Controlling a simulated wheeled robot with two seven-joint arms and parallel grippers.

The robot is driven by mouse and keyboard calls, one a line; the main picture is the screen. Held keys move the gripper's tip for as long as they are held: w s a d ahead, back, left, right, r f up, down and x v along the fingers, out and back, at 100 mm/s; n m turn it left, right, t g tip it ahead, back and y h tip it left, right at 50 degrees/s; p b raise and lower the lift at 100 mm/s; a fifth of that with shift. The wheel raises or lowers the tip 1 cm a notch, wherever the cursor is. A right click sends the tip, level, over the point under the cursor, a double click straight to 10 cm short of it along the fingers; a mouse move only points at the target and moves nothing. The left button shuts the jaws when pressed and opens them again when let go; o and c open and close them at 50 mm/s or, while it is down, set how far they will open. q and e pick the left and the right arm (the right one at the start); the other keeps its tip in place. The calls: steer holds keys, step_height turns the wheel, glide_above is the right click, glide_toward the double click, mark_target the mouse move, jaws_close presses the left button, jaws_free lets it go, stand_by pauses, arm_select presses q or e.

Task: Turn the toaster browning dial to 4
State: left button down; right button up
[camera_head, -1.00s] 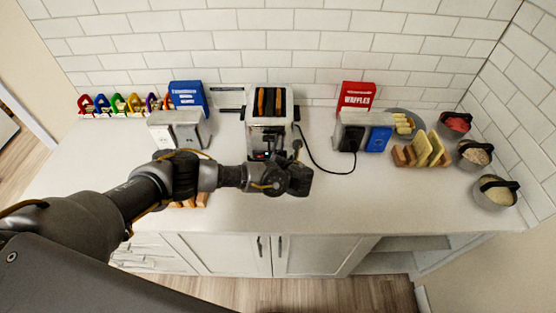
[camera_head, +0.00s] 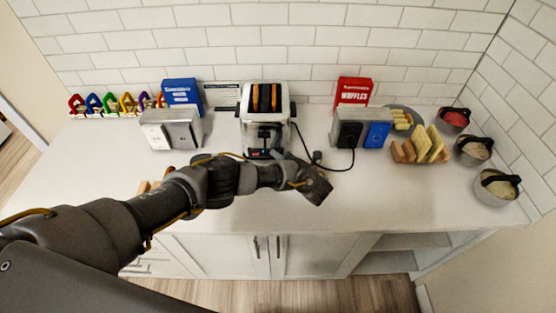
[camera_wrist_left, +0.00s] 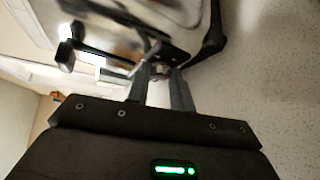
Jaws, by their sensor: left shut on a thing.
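The chrome toaster (camera_head: 263,115) stands against the back wall with toast in its slots; its front faces me. In the left wrist view the toaster (camera_wrist_left: 135,18) fills the top, tilted, with its dark levers at left. My left gripper (camera_head: 289,158) is at the lower right of the toaster's front. In the left wrist view my left gripper (camera_wrist_left: 160,72) has its two fingers closed around a small dark part, which looks like the browning dial (camera_wrist_left: 160,68). The fingers largely hide the dial, and its numbers cannot be read. My right gripper is out of view.
A black cord runs right from the toaster to a box with an outlet (camera_head: 349,132). A red waffle box (camera_head: 354,91), toast rack (camera_head: 422,150) and bowls (camera_head: 473,150) are right. A blue box (camera_head: 183,93) and grey box (camera_head: 172,133) are left. The front right counter is clear.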

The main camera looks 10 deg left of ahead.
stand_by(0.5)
arm_select(q)
steer(key=c, duration=1.2)
jaws_free()
steer(key=shift+c, duration=0.2)
